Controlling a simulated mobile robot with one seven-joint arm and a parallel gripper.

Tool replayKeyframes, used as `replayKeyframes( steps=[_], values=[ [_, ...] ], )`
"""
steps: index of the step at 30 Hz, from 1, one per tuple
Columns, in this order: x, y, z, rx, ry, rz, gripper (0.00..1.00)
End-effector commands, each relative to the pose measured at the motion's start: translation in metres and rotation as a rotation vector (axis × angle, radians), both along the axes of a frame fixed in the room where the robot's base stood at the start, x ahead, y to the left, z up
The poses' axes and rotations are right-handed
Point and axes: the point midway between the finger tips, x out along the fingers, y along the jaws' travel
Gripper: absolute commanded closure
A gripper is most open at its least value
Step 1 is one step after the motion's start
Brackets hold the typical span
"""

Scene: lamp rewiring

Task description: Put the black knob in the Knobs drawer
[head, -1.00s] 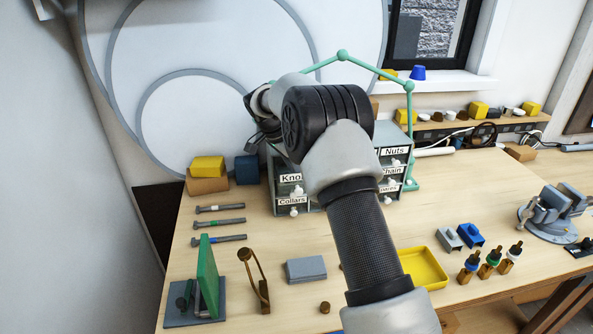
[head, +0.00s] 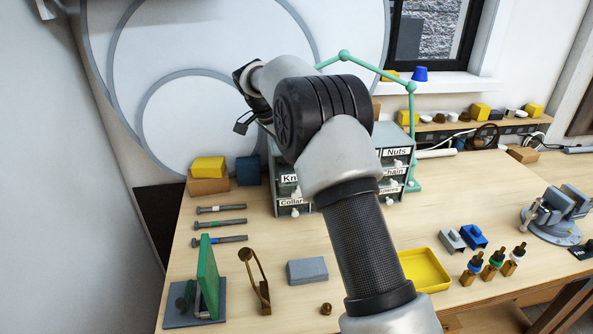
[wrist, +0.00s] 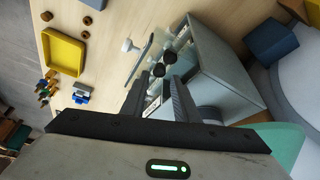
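The small drawer cabinet (head: 405,157) stands at the back of the bench. Its left column carries the Knobs label (head: 289,179), partly hidden by my arm. In the wrist view a drawer with a white pull (wrist: 128,45) stands out from the cabinet front. Two dark round knobs (wrist: 157,70) (wrist: 169,57) show at this drawer, apparently inside it; I cannot tell which is the task's black knob. My gripper (wrist: 158,85) is above the drawer, its fingers apart with a gap between them. In the head view my gripper (head: 242,124) is up and left of the cabinet.
A yellow tray (head: 427,270), a grey block (head: 307,271) and a brass stand (head: 257,281) are on the bench. Yellow (head: 208,167) and blue (head: 247,170) blocks stand left of the cabinet. The green lamp arm (head: 378,70) rises behind my arm.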

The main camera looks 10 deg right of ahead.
Motion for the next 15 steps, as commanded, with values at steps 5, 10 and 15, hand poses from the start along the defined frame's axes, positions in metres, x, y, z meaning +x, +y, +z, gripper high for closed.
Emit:
replayKeyframes(
  steps=[5,10,15],
  values=[
    [-0.005,0.013,0.032,0.000,-0.002,0.001,0.73],
    [-0.008,0.019,0.051,-0.001,-0.001,0.000,0.73],
    [-0.023,0.015,0.076,0.012,0.005,0.056,0.73]
  ],
)
